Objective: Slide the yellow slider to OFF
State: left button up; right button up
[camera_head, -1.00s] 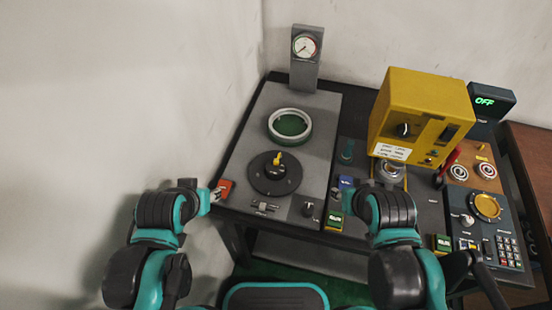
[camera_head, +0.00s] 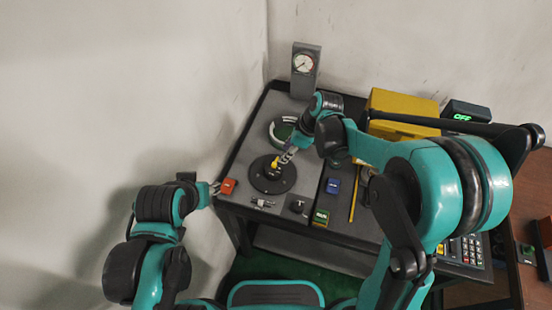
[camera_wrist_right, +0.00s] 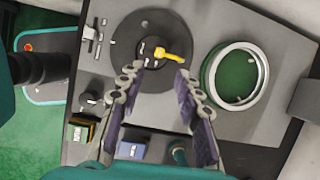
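A yellow handle (camera_head: 276,161) sits on a black round dial (camera_head: 264,181) on the grey panel; I cannot tell if it is the yellow slider. In the right wrist view the yellow handle (camera_wrist_right: 174,52) lies just beyond the fingertips, beside small label plates. My right gripper (camera_head: 286,155) is above the dial; in the wrist view its fingers (camera_wrist_right: 160,72) are spread, with nothing between them. My left gripper (camera_head: 214,188) is at the panel's left edge beside a red block (camera_head: 229,186); its fingers are too small to judge. A display (camera_head: 464,117) at the back right reads OFF.
A white ring (camera_wrist_right: 234,77) lies on the panel near the dial. A gauge (camera_head: 304,64) stands at the back. A small grey slider (camera_head: 262,203) and black knob (camera_head: 298,206) are in front.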

aim_at(274, 164)
jog(key=shift+m, duration=0.4)
jog(key=b+x, duration=0.2)
jog(key=x, duration=0.6)
jog(key=shift+a+f, duration=0.15)
jog(key=shift+a, duration=0.1)
jog(key=shift+c, duration=0.2)
grip_shut()
